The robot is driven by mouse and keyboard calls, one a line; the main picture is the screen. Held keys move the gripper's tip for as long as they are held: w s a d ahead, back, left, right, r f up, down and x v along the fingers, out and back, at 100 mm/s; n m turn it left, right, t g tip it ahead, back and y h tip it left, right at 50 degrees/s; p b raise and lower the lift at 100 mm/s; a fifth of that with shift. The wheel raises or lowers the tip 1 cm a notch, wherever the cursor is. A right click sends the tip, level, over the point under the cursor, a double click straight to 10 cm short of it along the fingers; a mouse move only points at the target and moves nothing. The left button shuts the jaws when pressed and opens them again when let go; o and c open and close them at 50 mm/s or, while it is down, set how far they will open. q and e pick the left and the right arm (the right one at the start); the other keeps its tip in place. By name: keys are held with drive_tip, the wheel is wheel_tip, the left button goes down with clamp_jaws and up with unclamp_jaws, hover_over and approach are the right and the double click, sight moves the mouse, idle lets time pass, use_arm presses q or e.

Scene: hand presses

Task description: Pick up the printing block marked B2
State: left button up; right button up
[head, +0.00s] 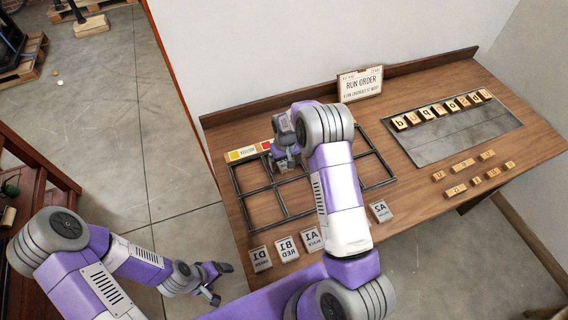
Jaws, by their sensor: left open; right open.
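No block marked B2 can be made out; my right arm covers part of the table's front edge. The printing blocks I can see there have mirrored-looking marks: D1 (260,260), B1 (286,248) and A1 (312,240) left of the arm, and A2 (380,211) right of it. My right gripper (285,165) is open, pointing down over the upper left part of the black metal frame (250,190). Whether anything lies between its fingers is unclear. My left gripper (216,283) is open and empty, low beyond the table's left front edge.
A run order sign (360,83) stands at the back of the wooden table (410,110). A strip with coloured squares (249,152) lies behind the frame. At right, a grey plate (465,135) has a row of letter blocks (440,110) along its back; several small wooden blocks (463,165) lie before it.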

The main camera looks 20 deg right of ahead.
drive_tip(key=c, duration=1.2)
